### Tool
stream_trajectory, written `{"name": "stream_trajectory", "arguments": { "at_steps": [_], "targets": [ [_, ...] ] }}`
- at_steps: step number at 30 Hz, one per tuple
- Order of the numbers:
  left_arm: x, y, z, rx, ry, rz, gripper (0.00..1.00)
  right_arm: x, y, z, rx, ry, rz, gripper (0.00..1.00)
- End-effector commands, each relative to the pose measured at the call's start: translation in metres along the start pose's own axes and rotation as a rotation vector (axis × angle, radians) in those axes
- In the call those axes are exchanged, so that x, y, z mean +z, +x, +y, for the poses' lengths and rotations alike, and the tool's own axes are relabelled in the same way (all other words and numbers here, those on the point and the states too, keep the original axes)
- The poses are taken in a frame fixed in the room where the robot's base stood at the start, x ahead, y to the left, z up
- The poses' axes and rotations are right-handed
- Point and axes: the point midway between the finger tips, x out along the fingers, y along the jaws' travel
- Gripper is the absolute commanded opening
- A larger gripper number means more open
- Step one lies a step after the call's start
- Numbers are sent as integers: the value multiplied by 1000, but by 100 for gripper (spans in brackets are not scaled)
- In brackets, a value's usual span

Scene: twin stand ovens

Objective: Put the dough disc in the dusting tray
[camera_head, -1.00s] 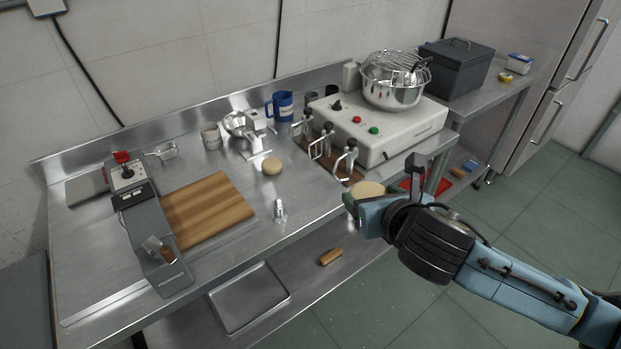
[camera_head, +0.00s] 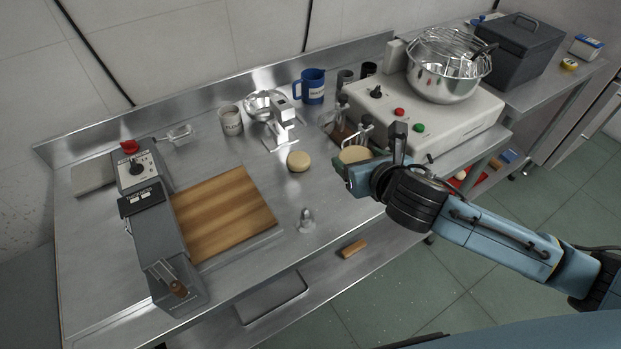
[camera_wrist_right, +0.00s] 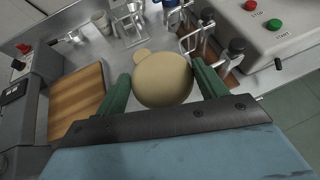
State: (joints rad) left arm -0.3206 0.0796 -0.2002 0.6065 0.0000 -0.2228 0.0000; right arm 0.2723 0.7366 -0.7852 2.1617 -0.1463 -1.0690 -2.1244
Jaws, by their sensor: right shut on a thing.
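My right gripper (camera_head: 350,172) is shut on a pale round dough disc (camera_head: 354,154), held above the counter near its front edge. In the right wrist view the dough disc (camera_wrist_right: 162,80) sits between the two green fingers (camera_wrist_right: 161,88). A second pale dough piece (camera_head: 298,161) lies on the steel counter left of the gripper; in the wrist view it shows partly behind the held disc (camera_wrist_right: 142,55). A shallow metal tray (camera_head: 271,298) is on the lower shelf, partly hidden by the counter; I cannot tell whether it is the dusting tray. My left gripper is not in view.
A wooden board (camera_head: 222,212) is at the left beside a grey machine (camera_head: 165,240). A small metal fitting (camera_head: 306,222) stands near the front edge.

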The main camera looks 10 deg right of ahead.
Motion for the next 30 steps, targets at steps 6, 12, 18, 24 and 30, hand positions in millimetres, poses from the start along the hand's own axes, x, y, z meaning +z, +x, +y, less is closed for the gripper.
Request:
{"name": "stream_trajectory", "arguments": {
  "at_steps": [6,12,18,24,30],
  "targets": [
    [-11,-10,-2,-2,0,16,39,-33,46,5,101,-59,4,47],
    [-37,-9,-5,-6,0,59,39,-57,64,8,147,-77,7,47],
    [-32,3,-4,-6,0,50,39,-92,83,8,149,-77,8,47],
    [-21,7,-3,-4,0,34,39,-106,91,8,150,-78,5,47],
    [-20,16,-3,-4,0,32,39,-130,103,8,149,-78,8,47]
  ]
}}
